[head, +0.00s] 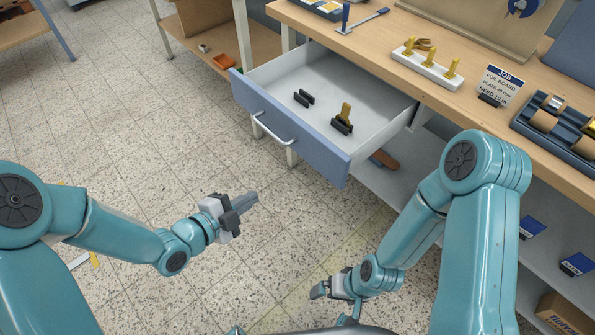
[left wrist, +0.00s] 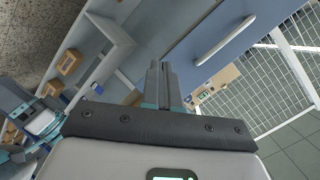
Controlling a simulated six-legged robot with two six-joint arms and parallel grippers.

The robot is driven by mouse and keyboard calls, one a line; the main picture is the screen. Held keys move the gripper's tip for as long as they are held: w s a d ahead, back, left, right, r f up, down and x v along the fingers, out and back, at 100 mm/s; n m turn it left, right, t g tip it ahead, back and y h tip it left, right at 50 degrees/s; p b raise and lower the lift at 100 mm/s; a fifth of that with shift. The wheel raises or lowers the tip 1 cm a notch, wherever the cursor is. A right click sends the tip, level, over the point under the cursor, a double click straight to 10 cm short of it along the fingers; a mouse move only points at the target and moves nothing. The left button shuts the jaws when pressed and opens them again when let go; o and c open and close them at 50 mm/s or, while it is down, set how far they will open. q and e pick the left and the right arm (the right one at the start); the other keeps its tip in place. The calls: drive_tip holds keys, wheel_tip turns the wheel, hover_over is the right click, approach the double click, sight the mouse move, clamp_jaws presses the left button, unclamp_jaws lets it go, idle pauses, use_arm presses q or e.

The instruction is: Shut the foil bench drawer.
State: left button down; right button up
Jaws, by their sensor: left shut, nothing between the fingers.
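The foil bench drawer (head: 375,110) is pulled well out from under the wooden bench top. It has a blue front (head: 290,125) with a pale bar handle (head: 272,130). Inside lie a pair of dark blocks (head: 304,98) and a dark holder with a brass piece (head: 343,120). My left gripper (head: 252,199) is shut and empty, in front of and below the drawer front, apart from it. In the left wrist view the shut fingers (left wrist: 160,80) point up beside the blue front with its handle (left wrist: 226,40). My right gripper (head: 318,291) hangs low over the floor; its fingers are too small to judge.
The bench top (head: 400,75) carries a white rack with brass pieces (head: 427,66), a job card (head: 498,86) and a dark roll holder (head: 555,125). A lower shelf (head: 480,210) holds small blue boxes and a carton.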

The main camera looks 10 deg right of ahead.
use_arm(q)
drive_tip(key=d+r+m+h+b, duration=0.1)
drive_tip(key=r+m+h+b, duration=0.1)
drive_tip(key=m+h+b, duration=0.35)
drive_tip(key=m+b, duration=0.3)
drive_tip(key=b, duration=0.4)
approach(308, 151)
drive_tip(key=shift+n+t+y, duration=0.25)
drive_tip(key=shift+t+y, duration=0.15)
drive_tip(key=shift+y, duration=0.05)
drive_tip(key=x, duration=0.6)
drive_tip(key=shift+d+r, duration=0.15)
drive_tip(key=shift+d, duration=0.35)
use_arm(e)
wheel_tip(308, 151, down, 15)
